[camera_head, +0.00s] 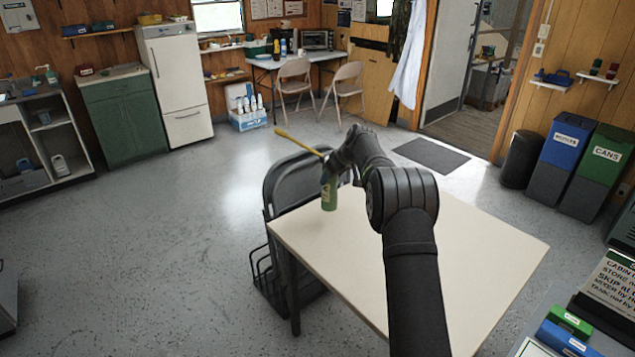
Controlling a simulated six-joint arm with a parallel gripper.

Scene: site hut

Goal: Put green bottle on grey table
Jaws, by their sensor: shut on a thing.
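A green bottle (329,197) with a pale label is upright at the end of my arm. My gripper (328,176) is shut on its upper part, and my wrist partly hides the fingers. The bottle's base shows against the far left part of a nearby table (420,230) with a pale cream-grey top. I cannot tell whether the base touches it. My arm hides the middle of this table. Another table (333,56) with a light grey top stands at the back wall.
A dark folding chair (283,180) stands against the near table's far left side. A thin yellow stick (297,142) shows beside my gripper; its attachment is unclear. Beige chairs (293,82) front the back table, which holds several items. The near table's visible top is clear.

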